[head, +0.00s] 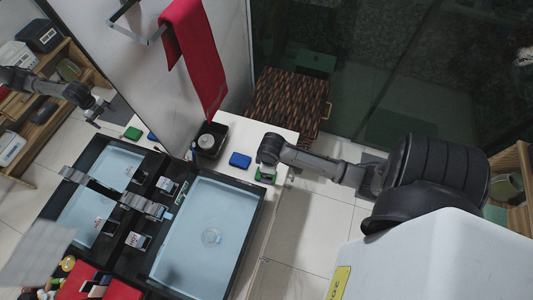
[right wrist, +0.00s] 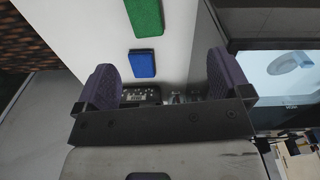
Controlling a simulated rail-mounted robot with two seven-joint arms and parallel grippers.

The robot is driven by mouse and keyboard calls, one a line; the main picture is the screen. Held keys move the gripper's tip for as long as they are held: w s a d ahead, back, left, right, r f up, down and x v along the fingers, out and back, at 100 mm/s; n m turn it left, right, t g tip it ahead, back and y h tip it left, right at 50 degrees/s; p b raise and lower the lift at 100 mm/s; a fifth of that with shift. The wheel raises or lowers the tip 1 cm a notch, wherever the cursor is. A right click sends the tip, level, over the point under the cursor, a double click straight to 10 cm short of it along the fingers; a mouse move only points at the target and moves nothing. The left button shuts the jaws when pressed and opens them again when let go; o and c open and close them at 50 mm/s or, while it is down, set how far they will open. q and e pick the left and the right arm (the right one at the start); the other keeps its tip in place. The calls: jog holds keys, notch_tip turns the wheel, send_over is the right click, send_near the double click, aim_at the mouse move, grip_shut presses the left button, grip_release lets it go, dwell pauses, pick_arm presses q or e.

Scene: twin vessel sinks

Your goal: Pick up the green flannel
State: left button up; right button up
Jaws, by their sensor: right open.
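The green flannel (head: 265,177) lies on the white counter to the right of the sink in the head view, partly hidden under my right gripper (head: 268,152). In the right wrist view the green flannel (right wrist: 145,17) is a folded block at the top edge, cut off by the frame. A blue flannel (head: 240,160) lies beside it; it also shows in the right wrist view (right wrist: 142,63). My right gripper is open, with its fingers (right wrist: 164,75) wide apart and nothing held between them. My left gripper is not in view.
A black tray (head: 222,126) holds a round item behind the blue flannel. A red towel (head: 196,55) hangs above. The mirror on the left reflects the arm and flannels. A woven hamper (head: 288,98) stands beyond the counter.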

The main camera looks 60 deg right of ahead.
jog(key=d+f, duration=0.1)
jog(key=f, duration=0.2)
jog(key=w+d+f+b, duration=0.1)
jog(key=f, duration=0.3)
jog(key=d+f+b, duration=0.1)
jog(key=f, duration=0.2)
jog(key=shift+w+d+f, duration=0.3)
jog(key=shift+f, duration=0.6)
jog(key=f+b, duration=0.1)
jog(key=f, duration=0.3)
jog(key=shift+a, duration=0.2)
jog(key=shift+f, duration=0.45)
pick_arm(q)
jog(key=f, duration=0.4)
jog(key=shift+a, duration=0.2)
pick_arm(e)
jog(key=c, duration=0.9)
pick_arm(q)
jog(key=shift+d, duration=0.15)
pick_arm(e)
jog(key=shift+c, duration=0.5)
